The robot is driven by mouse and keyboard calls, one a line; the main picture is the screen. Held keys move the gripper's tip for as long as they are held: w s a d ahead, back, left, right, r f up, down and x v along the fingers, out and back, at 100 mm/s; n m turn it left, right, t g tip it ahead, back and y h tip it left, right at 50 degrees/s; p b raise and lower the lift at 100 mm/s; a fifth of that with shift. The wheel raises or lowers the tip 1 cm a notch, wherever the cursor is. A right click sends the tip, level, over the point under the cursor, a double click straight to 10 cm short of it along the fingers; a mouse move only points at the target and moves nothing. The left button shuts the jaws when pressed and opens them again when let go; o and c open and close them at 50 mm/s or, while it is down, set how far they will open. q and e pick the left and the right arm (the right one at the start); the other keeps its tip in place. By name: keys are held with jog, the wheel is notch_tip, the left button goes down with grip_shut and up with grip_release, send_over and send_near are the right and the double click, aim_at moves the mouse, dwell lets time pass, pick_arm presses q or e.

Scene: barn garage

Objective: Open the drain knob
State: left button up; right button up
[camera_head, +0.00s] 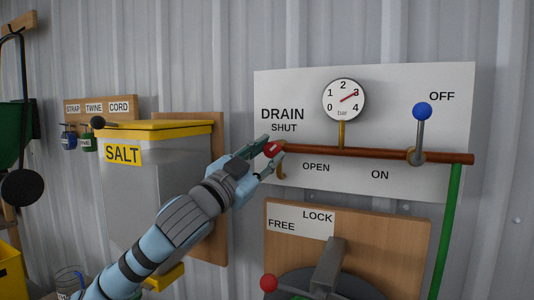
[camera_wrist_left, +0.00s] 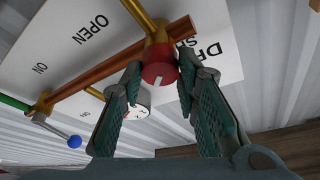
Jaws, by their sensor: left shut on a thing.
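The drain knob (camera_head: 272,149) is a small red knob at the left end of a copper pipe (camera_head: 350,152), between the SHUT and OPEN labels. A brass spout (camera_head: 282,170) hangs under it. My left gripper (camera_head: 269,150) reaches it from the lower left and is shut on it. In the left wrist view the red knob (camera_wrist_left: 160,73), with a pale mark on its face, sits between the tips of the two teal fingers (camera_wrist_left: 158,80). The fingers partly cover the knob in the head view. My right gripper is not in view.
A blue-knobbed lever (camera_head: 421,112) stands upright on the pipe near OFF. A pressure gauge (camera_head: 344,100) rises from the pipe. A green hose (camera_head: 446,220) drops at the right. A grey SALT bin (camera_head: 150,190) stands left; a red-knobbed lever (camera_head: 269,283) is below.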

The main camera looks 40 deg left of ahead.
pick_arm(q)
jog(key=m+h, duration=0.1)
jog(key=m, duration=0.2)
jog(key=m+g+h+p, duration=0.1)
jog(key=m, duration=0.3)
jog(key=shift+a+r+g+h, duration=0.15)
jog(key=shift+g+h, duration=0.15)
jog(key=shift+m, duration=0.8)
jog(key=shift+m+g+h, duration=0.3)
jog(key=shift+m+g, duration=0.2)
jog(key=shift+m, duration=0.4)
jog(key=o, duration=1.2)
jog(key=shift+c, duration=0.2)
